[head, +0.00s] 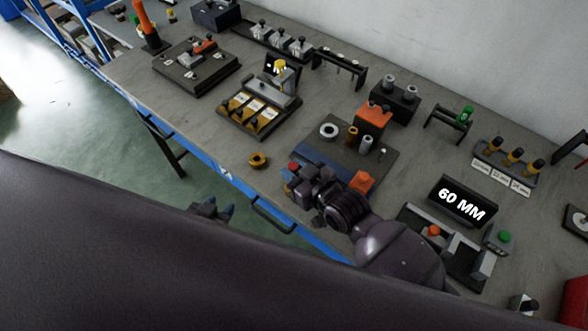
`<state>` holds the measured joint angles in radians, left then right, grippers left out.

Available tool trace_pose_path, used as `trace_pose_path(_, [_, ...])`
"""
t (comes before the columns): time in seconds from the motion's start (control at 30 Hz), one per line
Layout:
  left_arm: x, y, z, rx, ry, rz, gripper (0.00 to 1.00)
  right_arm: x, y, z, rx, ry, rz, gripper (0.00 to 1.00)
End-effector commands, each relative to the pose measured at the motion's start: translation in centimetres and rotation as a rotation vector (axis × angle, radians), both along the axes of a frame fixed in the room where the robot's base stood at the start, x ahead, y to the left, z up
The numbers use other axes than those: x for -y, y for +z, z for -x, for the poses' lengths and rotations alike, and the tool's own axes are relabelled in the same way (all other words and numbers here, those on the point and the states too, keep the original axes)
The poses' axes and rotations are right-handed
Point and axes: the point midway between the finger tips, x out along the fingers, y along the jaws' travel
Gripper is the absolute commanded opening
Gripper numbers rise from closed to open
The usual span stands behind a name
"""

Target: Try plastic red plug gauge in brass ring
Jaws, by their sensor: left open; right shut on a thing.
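The brass ring (258,160) lies flat on the grey bench near its front edge, with its hole facing up. My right gripper (299,177) is shut on the red plug gauge (293,168), just right of the ring and apart from it. Only the gauge's red end shows; the rest is hidden by the fingers. My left gripper (222,210) is open and empty, low in front of the bench's blue edge, partly hidden by a dark part of my body.
A dark mat (381,170) behind my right gripper holds a pale ring, small cylinders and orange blocks. A fixture with yellow-labelled slots (255,110) stands behind the brass ring. A "60 MM" display (461,203) stands at right. Bare bench surrounds the ring.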

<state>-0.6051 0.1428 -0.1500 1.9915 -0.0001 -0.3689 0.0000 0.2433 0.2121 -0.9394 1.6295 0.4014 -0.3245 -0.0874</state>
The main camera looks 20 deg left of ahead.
Motion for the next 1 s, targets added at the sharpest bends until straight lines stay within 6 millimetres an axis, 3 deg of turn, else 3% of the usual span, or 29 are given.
trace_pose_path(1.0, [0.07, -0.47, -0.39, 0.006, -0.003, 0.0, 0.43, 0.0, -0.91, -0.01, 0.001, 0.0, -0.001, 0.02])
